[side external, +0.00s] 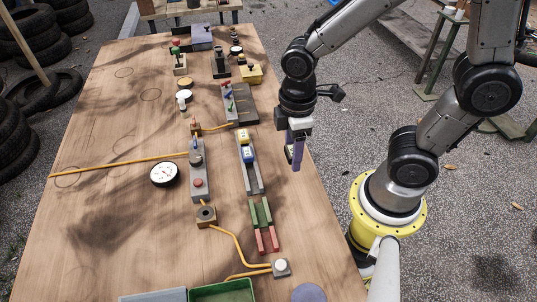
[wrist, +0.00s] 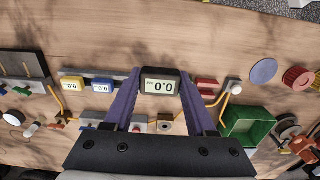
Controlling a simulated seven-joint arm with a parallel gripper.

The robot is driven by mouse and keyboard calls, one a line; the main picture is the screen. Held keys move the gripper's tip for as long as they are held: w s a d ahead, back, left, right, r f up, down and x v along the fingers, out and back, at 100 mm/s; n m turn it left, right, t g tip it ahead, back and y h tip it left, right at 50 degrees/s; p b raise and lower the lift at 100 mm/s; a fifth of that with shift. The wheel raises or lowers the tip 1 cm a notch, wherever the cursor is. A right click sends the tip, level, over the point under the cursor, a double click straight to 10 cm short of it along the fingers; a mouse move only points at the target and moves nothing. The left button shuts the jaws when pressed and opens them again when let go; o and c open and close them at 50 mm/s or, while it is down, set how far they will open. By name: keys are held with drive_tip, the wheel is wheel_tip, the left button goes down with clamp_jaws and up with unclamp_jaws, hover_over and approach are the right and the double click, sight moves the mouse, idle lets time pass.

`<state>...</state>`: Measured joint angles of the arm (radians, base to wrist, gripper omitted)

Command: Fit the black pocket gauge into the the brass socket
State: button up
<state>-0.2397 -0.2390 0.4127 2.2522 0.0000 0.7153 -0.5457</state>
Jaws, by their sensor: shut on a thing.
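The black pocket gauge (wrist: 161,91), a small dark box with a pale digital display, is between the purple fingers of my gripper (wrist: 160,88) in the wrist view. My gripper is shut on it. In the side view my gripper (side external: 294,155) hangs fingers down near the table's right edge, to the right of the rail with the blue and yellow gauges; the gauge is mostly hidden by a finger there. The brass socket (side external: 206,212), a square brown block with a dark round hole, sits in the hose line left of the gripper. It also shows in the wrist view (wrist: 166,127).
A grey rail (side external: 255,180) holds yellow and blue gauges (side external: 248,152). A green and red bracket (side external: 262,222), a grey block with a red button (side external: 199,185) and an orange hose (side external: 120,162) surround the socket. A round white dial (side external: 165,174) lies left. The table's left is largely clear.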

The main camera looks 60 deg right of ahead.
drive_tip(key=s+r, duration=0.2)
drive_tip(key=s, duration=0.2)
hover_over(204, 206)
drive_tip(key=s+a, duration=0.1)
drive_tip(key=s, duration=0.1)
wheel_tip(204, 206, down, 4)
drive_tip(key=r, duration=0.1)
drive_tip(key=shift+w+a+f, duration=0.15)
drive_tip(key=shift+w+f, duration=0.1)
drive_tip(key=shift+f, duration=2.9)
drive_tip(key=shift+f, duration=1.1)
